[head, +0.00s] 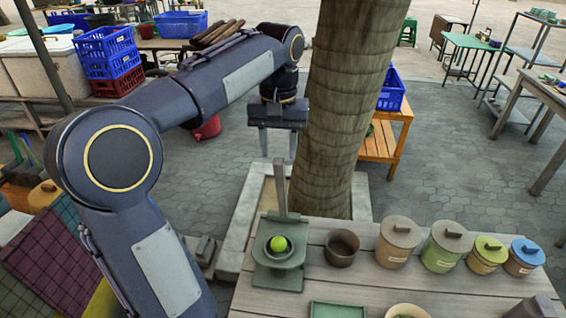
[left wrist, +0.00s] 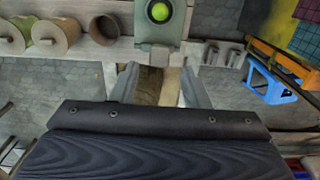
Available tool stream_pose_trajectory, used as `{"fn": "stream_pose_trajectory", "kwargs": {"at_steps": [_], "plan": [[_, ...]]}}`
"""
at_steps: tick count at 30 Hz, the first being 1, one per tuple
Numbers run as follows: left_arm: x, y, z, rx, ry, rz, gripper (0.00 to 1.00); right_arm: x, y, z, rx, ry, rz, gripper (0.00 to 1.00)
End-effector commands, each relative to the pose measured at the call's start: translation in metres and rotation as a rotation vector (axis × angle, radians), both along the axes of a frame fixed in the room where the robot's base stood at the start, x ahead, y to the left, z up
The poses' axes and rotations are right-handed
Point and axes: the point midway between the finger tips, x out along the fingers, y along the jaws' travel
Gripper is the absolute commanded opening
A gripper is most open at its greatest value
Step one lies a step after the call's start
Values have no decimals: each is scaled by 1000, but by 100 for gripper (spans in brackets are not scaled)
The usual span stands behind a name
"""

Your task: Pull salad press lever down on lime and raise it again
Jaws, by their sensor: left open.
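The green salad press (head: 278,279) stands on the near wooden table, with a bright green lime (head: 279,243) in its round cup. Its grey lever (head: 280,188) stands upright at the back. My left gripper (head: 278,153) is open and empty above and behind the press, with its fingertips near the lever's top. I cannot tell whether they touch it. In the left wrist view, the press (left wrist: 158,32) and lime (left wrist: 159,12) show beyond the open left gripper (left wrist: 160,68). The lever cannot be made out clearly there. My right gripper is not in view.
A thick tree trunk (head: 345,100) rises close beside my left gripper. Right of the press stand a brown cup (head: 342,249) and several lidded canisters (head: 398,243). A green tray (head: 338,309) lies at the front.

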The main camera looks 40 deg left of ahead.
Motion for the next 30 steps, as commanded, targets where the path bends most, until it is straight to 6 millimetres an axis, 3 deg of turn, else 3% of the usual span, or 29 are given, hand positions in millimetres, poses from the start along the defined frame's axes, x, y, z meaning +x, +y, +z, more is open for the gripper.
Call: {"fn": "stream_pose_trajectory", "kwargs": {"at_steps": [9,21,30], "plan": [[-1,0,-48,-1,2,-1,42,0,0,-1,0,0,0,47],[-1,0,-59,-1,-2,-1,42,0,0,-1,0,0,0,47],[-1,0,-59,-1,-2,-1,4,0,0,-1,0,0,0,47]]}}
